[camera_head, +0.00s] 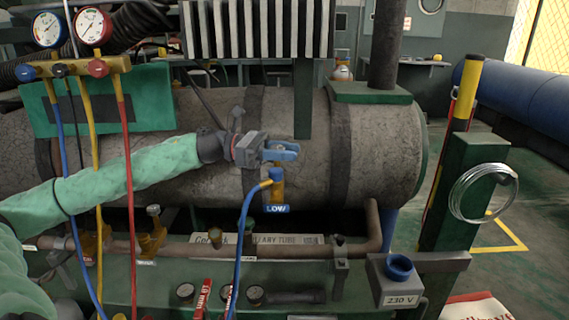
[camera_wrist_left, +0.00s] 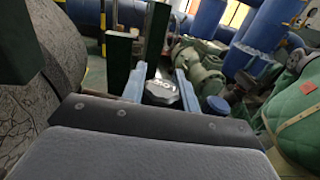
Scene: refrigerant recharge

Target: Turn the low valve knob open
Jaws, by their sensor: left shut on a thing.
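My left gripper (camera_head: 282,151) comes in from the left in front of the large grey tank, with its blue fingers just above the low valve (camera_head: 278,190). This is a brass body with a blue LOW label and a blue hose on its left side. In the left wrist view, the grey low valve knob (camera_wrist_left: 160,92) with lettering on its top sits between the two blue fingers (camera_wrist_left: 160,88), which are shut on it. In the head view the fingers mostly hide the knob. My right gripper is not in view.
Two gauges (camera_head: 94,26) on a brass manifold hang at the upper left, with blue, yellow and red hoses running down. A copper-brown pipe (camera_head: 190,248) runs below the tank. A green post (camera_head: 459,190) with a wire coil (camera_head: 484,198) stands right.

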